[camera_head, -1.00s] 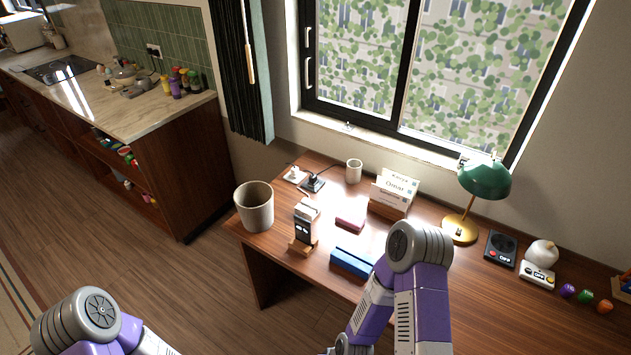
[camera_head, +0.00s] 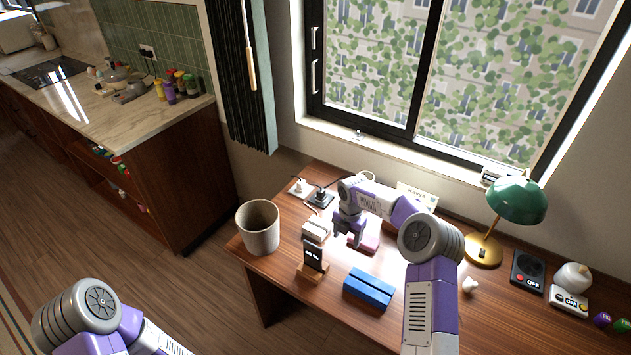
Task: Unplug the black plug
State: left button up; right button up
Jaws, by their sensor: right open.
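The black plug (camera_head: 321,195) sits in a dark socket block at the desk's back left, with a black cable running from it. A white plug in a white socket block (camera_head: 299,188) is just to its left. My right gripper (camera_head: 347,238) is open and points down over the desk, in front and to the right of the black plug, apart from it. No object shows between its fingers. My left arm (camera_head: 98,310) shows at the lower left, but its gripper is out of the picture.
A beige bin (camera_head: 258,229) stands at the desk's left edge. A white box (camera_head: 316,230), a black device on a wooden stand (camera_head: 313,257) and a blue block (camera_head: 369,289) stand near my right gripper. A green lamp (camera_head: 516,201) is at the right, under the window.

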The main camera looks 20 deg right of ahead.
aim_at(321, 195)
jog(key=i, duration=0.95)
